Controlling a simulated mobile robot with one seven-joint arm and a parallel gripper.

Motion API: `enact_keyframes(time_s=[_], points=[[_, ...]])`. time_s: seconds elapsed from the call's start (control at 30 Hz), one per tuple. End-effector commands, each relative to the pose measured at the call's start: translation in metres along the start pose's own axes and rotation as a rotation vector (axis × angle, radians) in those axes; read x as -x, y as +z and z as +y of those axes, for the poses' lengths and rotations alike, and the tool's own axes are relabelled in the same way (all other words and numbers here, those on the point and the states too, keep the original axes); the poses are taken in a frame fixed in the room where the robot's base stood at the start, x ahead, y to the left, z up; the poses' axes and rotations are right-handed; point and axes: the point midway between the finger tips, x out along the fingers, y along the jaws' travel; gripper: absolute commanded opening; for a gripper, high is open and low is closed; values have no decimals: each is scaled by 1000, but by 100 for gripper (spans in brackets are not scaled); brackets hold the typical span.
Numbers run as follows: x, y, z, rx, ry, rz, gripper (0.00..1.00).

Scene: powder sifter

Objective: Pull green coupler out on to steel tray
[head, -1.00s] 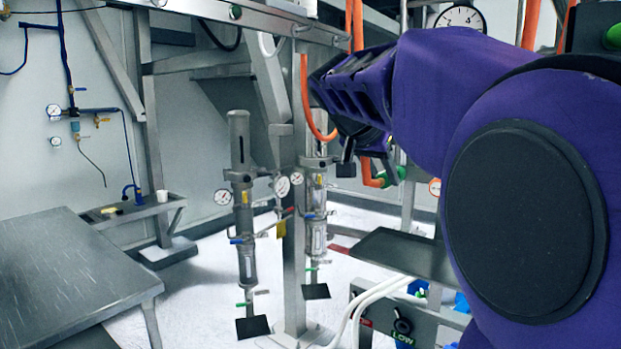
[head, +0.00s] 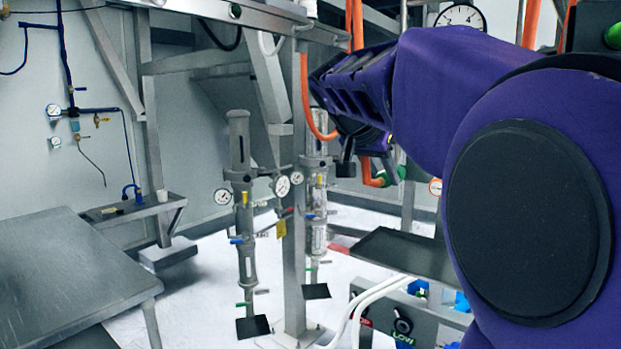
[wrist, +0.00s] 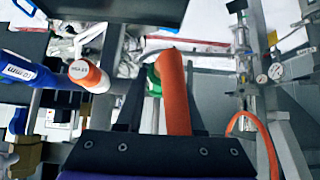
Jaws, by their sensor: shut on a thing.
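The green coupler (wrist: 153,78) shows partly in the wrist view, between my dark fingers and beside an orange hose (wrist: 176,95) that hides part of it. In the head view the green coupler (head: 393,176) is at the end of my arm, next to a curved orange hose end (head: 371,178). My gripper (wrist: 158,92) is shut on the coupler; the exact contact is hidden. A dark grey flat tray (head: 405,252), which looks like the steel tray, lies lower down, below the gripper in the head view. It also appears at the top of the wrist view (wrist: 140,10).
A bare steel table (head: 70,262) stands at the left. Two upright sight-glass columns with gauges (head: 243,200) stand left of my gripper, by a steel post (head: 295,240).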

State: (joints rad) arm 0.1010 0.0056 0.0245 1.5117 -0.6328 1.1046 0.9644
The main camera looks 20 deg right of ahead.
Motion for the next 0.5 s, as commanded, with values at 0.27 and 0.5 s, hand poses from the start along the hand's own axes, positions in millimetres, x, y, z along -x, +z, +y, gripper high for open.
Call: enact_keyframes(time_s=[0.27, 0.5], points=[[3, 4, 0, 1, 0, -2, 0], [11, 12, 0, 0, -2, -1, 0]])
